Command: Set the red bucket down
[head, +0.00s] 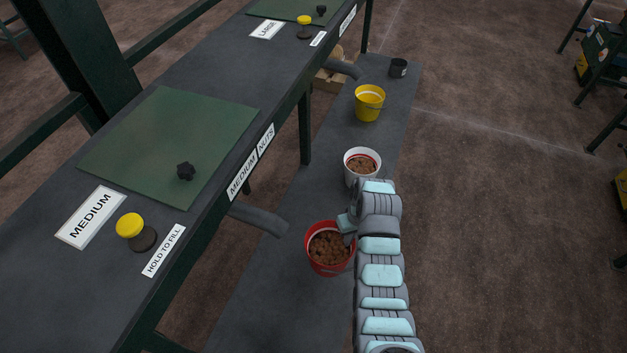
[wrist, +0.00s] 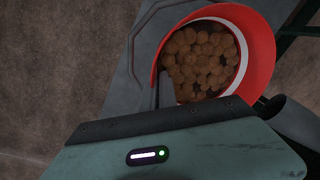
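The red bucket (head: 313,262) is in the lower middle of the head view, upright and filled with brown nuts. It lies over the long low grey bench (head: 255,310); I cannot tell whether its base touches the bench. My gripper (head: 348,226) is at the bucket's right rim. In the wrist view the red bucket (wrist: 262,50) fills the upper right, with its nuts and white inner band showing. A grey finger of my gripper (wrist: 160,92) reaches inside the rim, and the rim appears pinched. The other finger is mostly hidden.
A grey chute (head: 260,218) ends just up and left of the bucket. A white bucket of nuts (head: 351,177), a yellow bucket (head: 369,108) and a small black cup (head: 398,68) stand farther along the bench. The high table (head: 50,275) with a yellow button (head: 130,225) is left.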

